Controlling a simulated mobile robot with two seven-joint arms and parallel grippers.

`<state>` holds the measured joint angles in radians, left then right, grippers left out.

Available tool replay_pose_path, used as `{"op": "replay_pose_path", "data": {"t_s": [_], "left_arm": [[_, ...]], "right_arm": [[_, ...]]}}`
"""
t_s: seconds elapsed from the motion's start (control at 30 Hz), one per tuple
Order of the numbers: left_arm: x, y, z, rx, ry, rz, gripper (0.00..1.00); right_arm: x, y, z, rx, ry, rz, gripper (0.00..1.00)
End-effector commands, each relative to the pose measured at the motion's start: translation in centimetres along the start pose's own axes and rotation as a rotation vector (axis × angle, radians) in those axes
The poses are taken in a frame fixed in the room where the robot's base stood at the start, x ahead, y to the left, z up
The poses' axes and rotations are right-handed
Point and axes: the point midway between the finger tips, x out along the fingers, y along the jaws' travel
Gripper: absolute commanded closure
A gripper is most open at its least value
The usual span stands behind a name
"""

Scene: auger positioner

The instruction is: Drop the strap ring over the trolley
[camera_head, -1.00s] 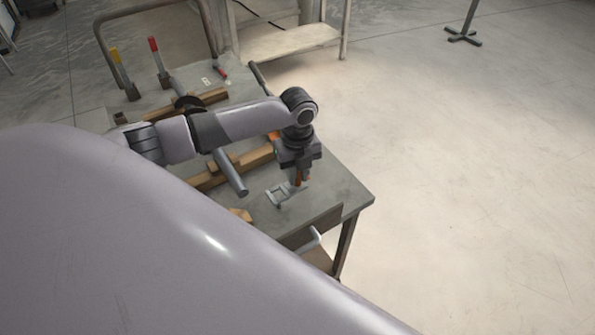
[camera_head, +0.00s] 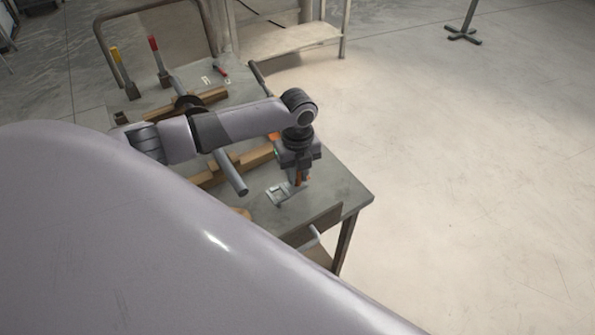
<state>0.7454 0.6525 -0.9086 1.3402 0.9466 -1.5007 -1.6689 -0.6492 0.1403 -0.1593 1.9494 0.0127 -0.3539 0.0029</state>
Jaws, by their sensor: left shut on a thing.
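My left gripper (camera_head: 299,175) is over the front right part of the grey workbench (camera_head: 345,187), pointing down. It is shut on a small orange-brown piece that shows between and below its fingers; whether this is the strap ring I cannot tell. A grey metal bracket-like piece (camera_head: 278,195) lies just left of and below the fingertips, very close to them; whether they touch is unclear. I cannot pick out the trolley with certainty. My right gripper is not in view.
A grey pipe (camera_head: 231,173) crosses wooden beams (camera_head: 252,158) left of the gripper. A red-handled lever (camera_head: 156,52) and a yellow-handled lever (camera_head: 123,74) stand at the back left. My own body hides the near bench. Open floor lies to the right.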

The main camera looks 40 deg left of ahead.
Motion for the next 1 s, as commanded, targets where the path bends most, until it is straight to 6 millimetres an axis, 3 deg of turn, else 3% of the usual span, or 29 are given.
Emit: {"op": "replay_pose_path", "data": {"t_s": [1.0], "left_arm": [[2.6,0.0,0.0,0.0,0.0,0.0,1.0]], "right_arm": [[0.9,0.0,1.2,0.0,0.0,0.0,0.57]]}}
